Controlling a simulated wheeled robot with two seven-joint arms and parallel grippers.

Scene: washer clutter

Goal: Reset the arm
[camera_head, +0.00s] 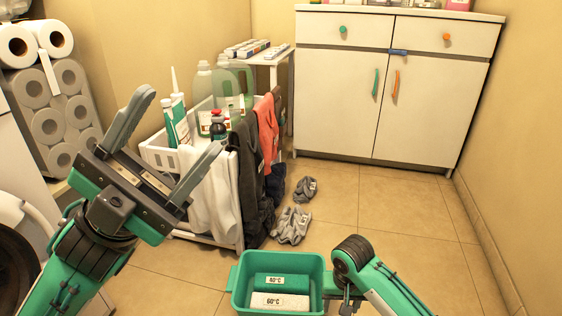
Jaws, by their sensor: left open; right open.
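My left arm comes in from the lower left. Its gripper (162,145) is raised in front of the white laundry cart, with its two grey fingers spread wide and nothing between them. My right arm comes in from the lower right and bends at a dark round joint. The end of that arm with the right gripper (346,298) shows only in part, low beside the right side of the green bin. Its fingers are not clearly visible, and I see nothing held in it.
The green bin (235,290) holds packs labelled 40°C and 60°C. The white cart (160,157) carries bottles and hanging clothes. Grey socks (292,224) lie on the floor. A white cabinet (335,95) stands at the back, paper rolls (48,125) at left. The floor at right is clear.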

